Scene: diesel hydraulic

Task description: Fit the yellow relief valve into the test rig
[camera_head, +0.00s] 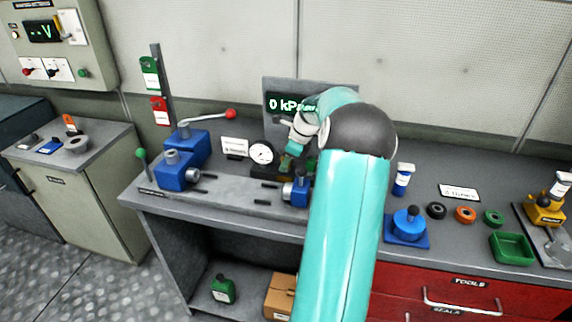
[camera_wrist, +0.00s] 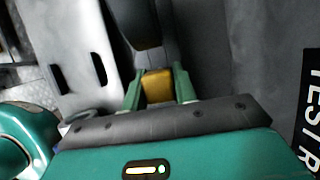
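The test rig is a grey plate (camera_head: 225,200) on the bench with blue blocks, a gauge (camera_head: 261,153) and a display reading 0 kPa (camera_head: 291,104). My gripper (camera_head: 290,160) is over the rig, just right of the gauge; my arm covers much of that area. In the wrist view, the green fingers of my gripper (camera_wrist: 158,90) stand against both sides of a yellow block (camera_wrist: 157,86), apparently the yellow relief valve. A dark part hides its far end. I cannot tell whether it touches the rig. The valve is not clearly visible in the head view.
A blue clamp block (camera_head: 296,191) stands close to my gripper. Right of my arm are a blue fixture (camera_head: 407,226), several rings, a green tray (camera_head: 512,248) and another yellow device (camera_head: 545,209).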

